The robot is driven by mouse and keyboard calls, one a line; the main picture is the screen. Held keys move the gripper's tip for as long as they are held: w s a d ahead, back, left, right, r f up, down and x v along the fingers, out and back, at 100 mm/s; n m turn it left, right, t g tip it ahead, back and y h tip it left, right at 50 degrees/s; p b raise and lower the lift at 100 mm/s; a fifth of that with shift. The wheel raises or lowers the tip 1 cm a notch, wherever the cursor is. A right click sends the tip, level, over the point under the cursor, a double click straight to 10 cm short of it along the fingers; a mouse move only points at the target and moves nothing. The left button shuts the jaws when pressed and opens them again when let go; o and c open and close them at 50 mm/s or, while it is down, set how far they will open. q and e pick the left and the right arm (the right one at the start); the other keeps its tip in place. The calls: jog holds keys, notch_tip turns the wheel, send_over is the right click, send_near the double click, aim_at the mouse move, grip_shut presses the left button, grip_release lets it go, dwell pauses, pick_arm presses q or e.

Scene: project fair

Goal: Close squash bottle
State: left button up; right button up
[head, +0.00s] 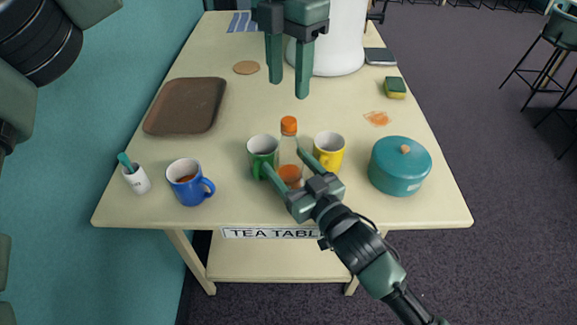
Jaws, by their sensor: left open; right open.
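The squash bottle (290,153) stands upright near the front middle of the table. It is clear, with orange liquid low inside, and an orange cap (289,125) sits at its top. I cannot tell whether the cap is tight. My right gripper (285,160) comes from the front right, open, with one finger on each side of the bottle's body; I cannot tell whether they touch it. Its hand hides part of the bottle's base. My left gripper (288,90) is open and empty, pointing down above the table behind the bottle.
A green mug (262,147) and a yellow mug (329,146) stand close on either side of the bottle. A blue mug (187,184), white cup (138,180), brown tray (185,105), teal pot (400,168), sponge (395,87) and white container (340,45) share the table (235,205).

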jog(key=shift+c, duration=0.3)
pick_arm(q)
jog(key=shift+d, duration=0.1)
pick_arm(e)
jog(key=c, duration=0.5)
grip_shut()
pick_arm(q)
jog(key=n, duration=0.5)
jog(key=shift+n, duration=0.3)
jog(key=n, duration=1.7)
pick_arm(e)
jog(key=shift+f, duration=0.1)
